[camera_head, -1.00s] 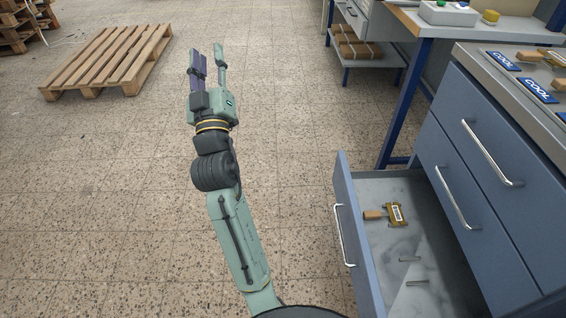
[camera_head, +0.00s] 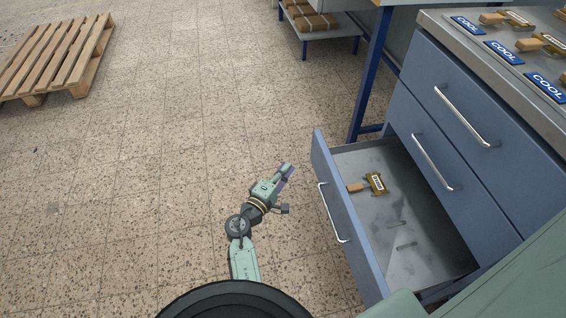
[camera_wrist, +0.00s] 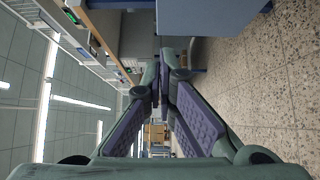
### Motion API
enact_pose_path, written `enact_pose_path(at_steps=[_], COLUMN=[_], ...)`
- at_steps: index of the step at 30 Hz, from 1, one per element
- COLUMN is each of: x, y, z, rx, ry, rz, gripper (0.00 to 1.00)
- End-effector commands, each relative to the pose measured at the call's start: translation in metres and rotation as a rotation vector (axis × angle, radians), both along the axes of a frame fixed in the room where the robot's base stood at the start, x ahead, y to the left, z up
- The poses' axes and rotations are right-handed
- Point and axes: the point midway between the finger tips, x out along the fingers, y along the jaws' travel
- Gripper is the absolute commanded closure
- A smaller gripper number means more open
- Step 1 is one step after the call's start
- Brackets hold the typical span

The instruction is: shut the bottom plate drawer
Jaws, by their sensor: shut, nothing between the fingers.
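The bottom plate drawer (camera_head: 345,226) stands pulled out from the blue cabinet, with a metal bar handle (camera_head: 332,213) on its front. Inside it lies a brass-coloured plate (camera_head: 376,183) with a wooden handle, along with small thin pins. My gripper (camera_head: 288,168) is shut and empty, in front of the drawer and a little left of its front panel, not touching it. In the wrist view the fingers (camera_wrist: 161,58) come together at their tips, with a blue-grey panel (camera_wrist: 205,18) above and to the right of them.
The upper drawers (camera_head: 450,95) of the cabinet are shut, their handles sticking out. Several stamp plates and blue COOL labels (camera_head: 503,52) lie on the cabinet top. A wooden pallet (camera_head: 55,55) lies at upper left. A blue table leg (camera_head: 370,75) stands behind the drawer.

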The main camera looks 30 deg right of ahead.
Motion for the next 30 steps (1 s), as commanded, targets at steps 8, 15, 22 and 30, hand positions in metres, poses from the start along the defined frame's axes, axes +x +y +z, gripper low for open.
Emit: enact_pose_path(at_steps=[8, 15, 22, 30], x=[0.032, 0.037, 0.034, 0.034], y=[-0.052, -0.09, -0.106, -0.107], z=[0.004, 0.003, 0.002, 0.001], rx=[0.001, 0.003, 0.002, 0.002], ry=[-0.003, -0.001, -0.003, -0.003], rz=[-0.002, -0.001, 0.002, 0.003], gripper=[1.0, 1.0, 1.0, 1.0])
